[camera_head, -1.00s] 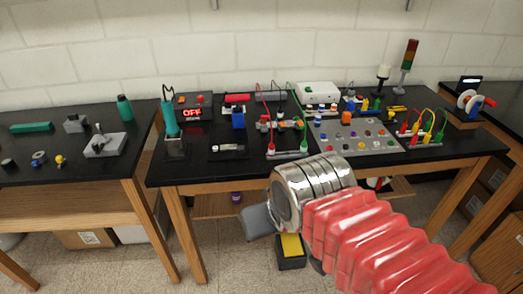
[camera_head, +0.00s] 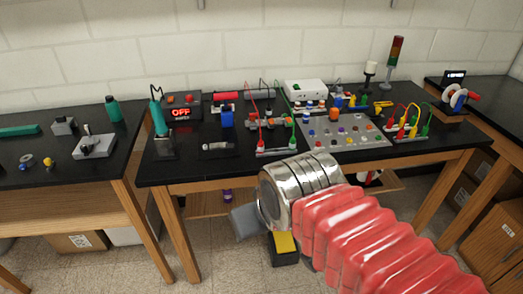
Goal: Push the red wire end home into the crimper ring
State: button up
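My arm's metal cuff and red ribbed sleeve fill the lower right in front of the bench. Fingers of my gripper cannot be made out; a grey shape (camera_head: 246,222) beside the cuff may be part of it. A red wire (camera_head: 252,108) runs down to a red plug (camera_head: 260,145) on a small black block near the bench's front. Which red wire end is meant cannot be told. No crimper ring can be picked out at this size.
The black bench (camera_head: 240,172) carries a grey panel with coloured buttons (camera_head: 350,142), a display reading OFF (camera_head: 181,113) and a signal tower (camera_head: 394,62). A second bench stands left with a grey fixture (camera_head: 94,147). A yellow-topped black box (camera_head: 284,258) is below the cuff.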

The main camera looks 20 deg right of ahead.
aim_at(260, 146)
jog(key=k, duration=1.25)
jog(key=z, duration=0.4)
jog(key=i, duration=1.55)
jog(key=u, duration=0.5)
jog(key=i, duration=0.75)
jog(key=u, duration=0.55)
